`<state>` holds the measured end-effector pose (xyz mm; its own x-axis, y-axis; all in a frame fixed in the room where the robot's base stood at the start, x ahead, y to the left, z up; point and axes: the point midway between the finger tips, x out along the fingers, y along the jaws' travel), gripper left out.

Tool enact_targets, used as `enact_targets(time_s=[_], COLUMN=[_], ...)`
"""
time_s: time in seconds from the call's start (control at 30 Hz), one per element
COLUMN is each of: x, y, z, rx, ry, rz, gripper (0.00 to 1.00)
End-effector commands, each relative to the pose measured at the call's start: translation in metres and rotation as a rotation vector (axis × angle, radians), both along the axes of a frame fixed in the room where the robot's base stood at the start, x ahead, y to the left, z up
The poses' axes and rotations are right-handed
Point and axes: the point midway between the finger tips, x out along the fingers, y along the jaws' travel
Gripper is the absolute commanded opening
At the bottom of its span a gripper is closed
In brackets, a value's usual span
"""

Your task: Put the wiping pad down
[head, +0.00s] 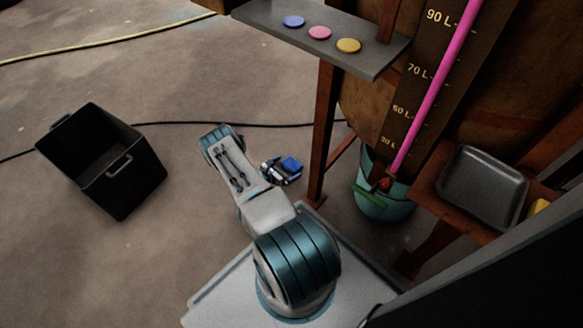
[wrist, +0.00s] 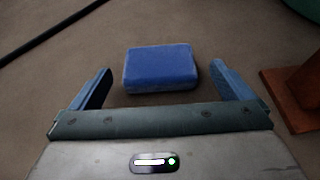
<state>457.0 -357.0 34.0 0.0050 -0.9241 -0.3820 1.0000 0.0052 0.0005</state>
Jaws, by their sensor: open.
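The blue wiping pad (wrist: 160,68) lies on the brown floor in the wrist view, just ahead of my gripper (wrist: 163,87). My gripper's two blue fingers are spread apart, one to each side of the pad's near edge, with visible gaps and nothing between them touching it. In the head view the pad (head: 291,164) shows as a small blue block beside my gripper (head: 281,172), low near the floor. My arm partly hides the gripper there.
A black bin (head: 138,178) stands on the floor at left. A black cable (head: 240,125) runs behind. A wooden stand leg (head: 322,130) and a teal bucket (head: 384,205) are close on the right. A grey tray (head: 482,187) sits on a wooden shelf. Floor between bin and arm is clear.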

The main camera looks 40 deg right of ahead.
Motion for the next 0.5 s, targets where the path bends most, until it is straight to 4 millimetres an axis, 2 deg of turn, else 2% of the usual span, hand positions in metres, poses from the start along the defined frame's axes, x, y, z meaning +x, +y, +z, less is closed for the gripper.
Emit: enact_targets(time_s=[0.1, 0.2, 0.47, 0.5], x=[0.001, 0.001, 0.002, 0.002], y=[-0.019, -0.028, -0.031, -0.031], z=[-0.008, -0.011, -0.010, -0.010], rx=[0.000, 0.000, 0.001, 0.000], ry=[-0.001, -0.001, 0.000, 0.000], rz=[-0.004, -0.003, 0.000, 0.000], gripper=[1.00, 1.00, 1.00, 0.97])
